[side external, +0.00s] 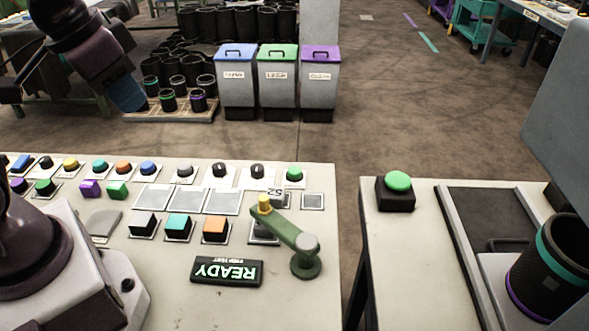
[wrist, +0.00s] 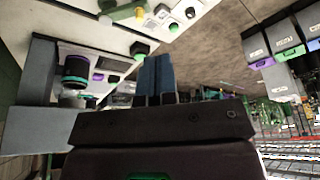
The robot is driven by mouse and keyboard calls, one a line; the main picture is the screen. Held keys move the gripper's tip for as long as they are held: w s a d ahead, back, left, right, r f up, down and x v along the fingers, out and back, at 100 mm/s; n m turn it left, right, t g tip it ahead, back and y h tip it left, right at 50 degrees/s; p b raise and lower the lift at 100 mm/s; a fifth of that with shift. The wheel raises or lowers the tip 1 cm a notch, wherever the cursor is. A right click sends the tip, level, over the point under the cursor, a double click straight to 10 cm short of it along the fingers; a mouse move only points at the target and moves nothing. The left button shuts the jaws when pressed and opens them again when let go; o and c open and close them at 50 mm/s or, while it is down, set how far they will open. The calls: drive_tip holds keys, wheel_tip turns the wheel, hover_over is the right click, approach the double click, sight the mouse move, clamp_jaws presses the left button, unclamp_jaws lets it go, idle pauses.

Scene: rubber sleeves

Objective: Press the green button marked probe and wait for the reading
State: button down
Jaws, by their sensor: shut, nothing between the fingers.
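A green domed button on a black box (side external: 398,182) stands at the left edge of the right-hand table. It also shows in the wrist view (wrist: 138,48), beyond my fingertips. No probe marking is legible on it. Another round green button (side external: 294,174) is at the back right of the control panel. My gripper (side external: 132,104) is at the upper left in the side view, well away from both buttons. Its blue fingers (wrist: 158,57) are together and empty in the wrist view. A display (side external: 227,271) on the panel reads READY, upside down in the side view.
The panel (side external: 320,235) holds several coloured buttons, knobs and a green lever arm (side external: 285,232). A black sleeve with teal and purple bands (side external: 553,265) sits in a fixture at right. Lidded bins (side external: 277,88) stand behind. A gap separates the two tables.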

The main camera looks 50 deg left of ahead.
drive_tip(key=w+a+f+m+g+y, duration=0.1)
drive_tip(key=w+a+f, duration=0.1)
drive_tip(key=w+f, duration=0.4)
drive_tip(key=w+a+f+m+y, duration=0.1)
drive_tip(key=w+a+f, duration=0.25)
drive_tip(key=w, duration=0.35)
drive_tip(key=m+t+h, duration=0.3)
drive_tip(key=m+t, duration=0.3)
drive_tip(key=m, duration=0.3)
hover_over(295, 171)
wheel_tip(295, 171, down, 10)
drive_tip(key=shift+r, duration=0.1)
drive_tip(key=shift+s+f, duration=0.1)
drive_tip(key=shift+f, duration=4.35)
drive_tip(key=shift+f, duration=0.15)
drive_tip(key=shift+f, duration=0.25)
